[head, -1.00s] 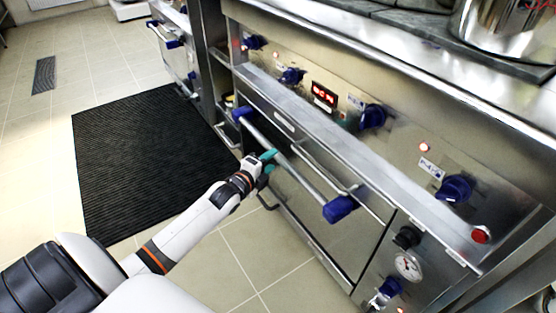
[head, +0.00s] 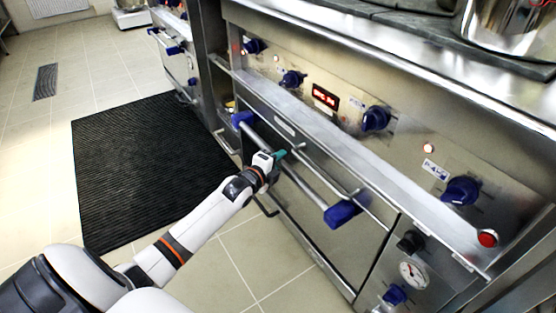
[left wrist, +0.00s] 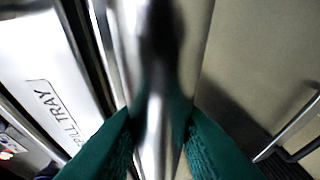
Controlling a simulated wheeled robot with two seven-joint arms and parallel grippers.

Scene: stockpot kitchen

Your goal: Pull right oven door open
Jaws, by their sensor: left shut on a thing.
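The right oven door (head: 313,218) is a steel front that looks shut. Its bar handle (head: 311,188) runs between two blue end brackets, and the bar also shows in the left wrist view (left wrist: 154,120). My left gripper (head: 280,156) is at the middle of the bar. In the left wrist view its green fingers (left wrist: 160,140) lie on both sides of the bar, shut on it. My right gripper is in neither current view.
A control panel with blue knobs (head: 376,118) and a red display sits above the door. A thin rail (head: 325,175) runs close behind the handle. A black mat (head: 150,160) lies on the tiled floor at left. A steel pot (head: 515,30) stands on top.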

